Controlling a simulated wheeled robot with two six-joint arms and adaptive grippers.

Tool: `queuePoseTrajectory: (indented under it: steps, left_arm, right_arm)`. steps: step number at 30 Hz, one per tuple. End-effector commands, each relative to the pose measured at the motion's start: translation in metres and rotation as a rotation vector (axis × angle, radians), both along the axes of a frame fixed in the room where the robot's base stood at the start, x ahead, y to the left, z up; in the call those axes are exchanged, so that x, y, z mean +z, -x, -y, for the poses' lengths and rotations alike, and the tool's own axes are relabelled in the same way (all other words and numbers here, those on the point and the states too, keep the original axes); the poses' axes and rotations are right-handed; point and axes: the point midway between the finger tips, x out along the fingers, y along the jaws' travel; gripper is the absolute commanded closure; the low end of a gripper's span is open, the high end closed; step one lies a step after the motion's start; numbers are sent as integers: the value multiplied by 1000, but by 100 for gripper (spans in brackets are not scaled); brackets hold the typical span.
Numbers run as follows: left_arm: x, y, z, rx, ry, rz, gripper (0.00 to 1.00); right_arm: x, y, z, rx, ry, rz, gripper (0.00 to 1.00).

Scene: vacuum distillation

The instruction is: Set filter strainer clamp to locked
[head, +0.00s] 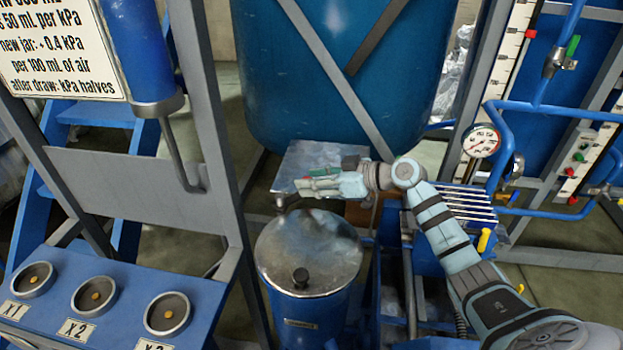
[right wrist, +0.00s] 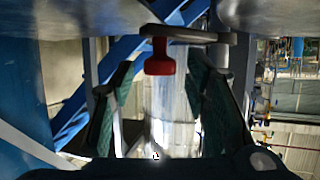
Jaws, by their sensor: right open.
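My right gripper (head: 306,184) reaches in from the right, above the far side of a blue canister with a round metal lid (head: 312,238) and a black knob. In the right wrist view the gripper (right wrist: 160,105) is open, with a green-padded finger on each side. A red knob (right wrist: 160,58) on a short grey lever (right wrist: 195,36) shows between and beyond the fingers; it looks like the clamp handle. I cannot tell whether the fingers touch it, and nothing is clearly gripped. In the head view the red knob is hidden by the gripper. My left gripper is not in view.
A large blue tank (head: 300,90) stands behind, crossed by grey struts. A grey frame post (head: 212,130) rises left of the canister. Blue pipes with a gauge (head: 481,141) are at the right. A blue panel with dials (head: 95,295) fills the lower left.

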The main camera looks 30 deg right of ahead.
Motion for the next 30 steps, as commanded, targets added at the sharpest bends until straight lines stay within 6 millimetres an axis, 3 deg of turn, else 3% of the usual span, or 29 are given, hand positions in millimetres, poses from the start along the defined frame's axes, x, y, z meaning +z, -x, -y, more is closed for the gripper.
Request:
queuePoseTrajectory:
  steps: [10,18,30]
  left_arm:
    - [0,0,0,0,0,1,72]
    - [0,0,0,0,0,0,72]
    - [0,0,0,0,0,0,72]
  right_arm:
    - [-3,-4,-4,0,1,1,59]
    - [-3,-4,-4,0,1,1,100]
    - [-3,-10,-9,-8,-1,0,100]
